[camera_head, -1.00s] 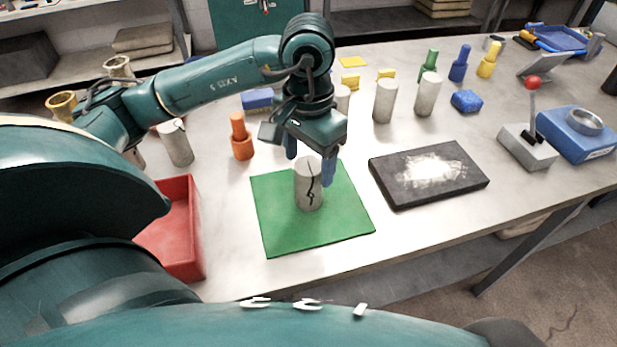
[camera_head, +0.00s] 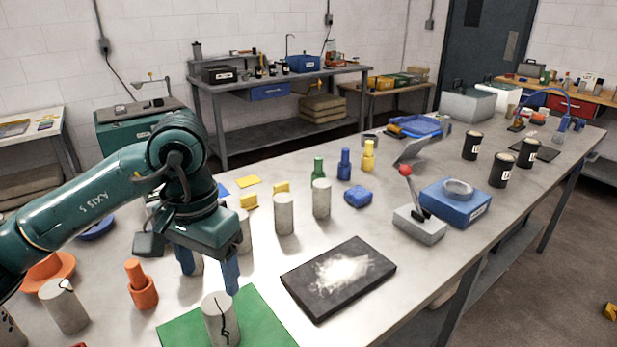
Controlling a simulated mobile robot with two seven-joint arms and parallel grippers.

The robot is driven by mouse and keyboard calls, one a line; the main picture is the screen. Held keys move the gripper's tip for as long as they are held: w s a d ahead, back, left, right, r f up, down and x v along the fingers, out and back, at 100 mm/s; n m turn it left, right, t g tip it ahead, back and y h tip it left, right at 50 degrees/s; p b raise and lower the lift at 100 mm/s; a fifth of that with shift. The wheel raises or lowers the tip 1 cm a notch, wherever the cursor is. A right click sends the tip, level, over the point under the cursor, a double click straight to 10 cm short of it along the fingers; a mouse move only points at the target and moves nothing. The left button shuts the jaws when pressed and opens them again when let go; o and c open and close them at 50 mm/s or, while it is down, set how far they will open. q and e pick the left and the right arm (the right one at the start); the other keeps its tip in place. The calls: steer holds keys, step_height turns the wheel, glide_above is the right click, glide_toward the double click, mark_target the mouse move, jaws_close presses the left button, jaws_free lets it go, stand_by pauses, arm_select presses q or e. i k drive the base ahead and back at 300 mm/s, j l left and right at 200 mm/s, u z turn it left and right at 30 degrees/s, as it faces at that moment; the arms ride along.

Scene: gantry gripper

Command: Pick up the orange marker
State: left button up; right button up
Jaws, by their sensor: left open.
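The orange marker (camera_head: 141,286) stands upright on the grey table, left of my left gripper in the picture. It has a wide lower body and a narrower top, and it is fully visible. My left gripper (camera_head: 208,279) points down with its two blue fingers apart, open and empty. It is above a cracked grey cylinder (camera_head: 221,322) on a green mat (camera_head: 262,322), to the right of the orange marker. The gripper does not touch the marker. My right gripper is not in view.
Another cracked cylinder (camera_head: 64,306) and an orange dish (camera_head: 48,270) are left of the marker. Several grey cylinders stand behind the gripper. A dark plate (camera_head: 300,283), a red-knobbed joystick (camera_head: 417,222) and a blue box (camera_head: 455,205) are to the right.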

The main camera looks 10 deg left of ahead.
mark_target(133, 267)
steer(key=k, duration=1)
